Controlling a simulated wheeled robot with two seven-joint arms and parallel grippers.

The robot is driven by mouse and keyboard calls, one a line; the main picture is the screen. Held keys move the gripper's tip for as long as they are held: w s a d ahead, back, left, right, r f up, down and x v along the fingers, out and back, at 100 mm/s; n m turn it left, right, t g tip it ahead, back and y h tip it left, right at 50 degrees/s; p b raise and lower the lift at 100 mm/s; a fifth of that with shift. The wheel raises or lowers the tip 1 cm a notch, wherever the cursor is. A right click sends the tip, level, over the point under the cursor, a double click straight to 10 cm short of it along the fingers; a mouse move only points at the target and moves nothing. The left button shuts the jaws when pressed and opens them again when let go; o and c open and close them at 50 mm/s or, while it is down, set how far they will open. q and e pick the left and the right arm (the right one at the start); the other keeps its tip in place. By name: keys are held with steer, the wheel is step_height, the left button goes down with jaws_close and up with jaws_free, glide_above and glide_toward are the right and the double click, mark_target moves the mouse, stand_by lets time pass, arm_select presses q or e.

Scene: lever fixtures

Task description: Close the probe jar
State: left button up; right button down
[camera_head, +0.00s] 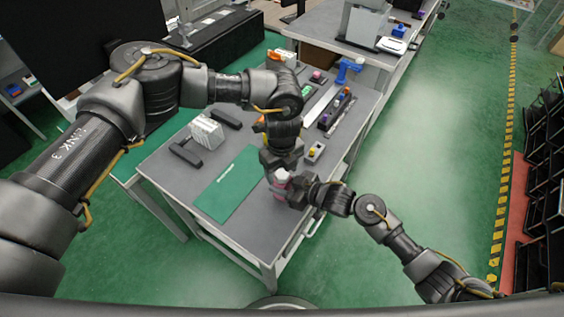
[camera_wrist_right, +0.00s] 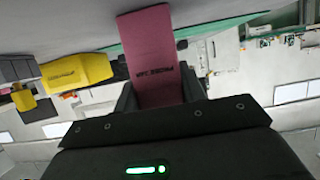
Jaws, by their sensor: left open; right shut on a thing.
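The probe jar is a pink body (camera_head: 277,189) near the front right edge of the grey table. In the right wrist view its pink side (camera_wrist_right: 152,62) carries dark lettering and stands between the fingers. My right gripper (camera_head: 287,190) comes in from the right and is shut on the jar. A small whitish part (camera_head: 281,175) shows at the jar's top; I cannot tell whether it is a seated lid. My left gripper (camera_head: 279,170) is open, pointing down at the jar's top from above. Its fingers partly hide the top.
A green mat (camera_head: 230,186) lies left of the jar. A white rack (camera_head: 207,133) and black blocks (camera_head: 186,152) stand farther left. A grey fixture with a yellow knob (camera_head: 314,152) and other lever fixtures (camera_head: 337,110) line the table's right side. Bare table lies around the mat.

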arm_select(q)
steer(key=shift+f, duration=0.35)
steer(key=c, duration=1)
steer(key=m, duration=0.3)
steer(key=o, duration=1.1)
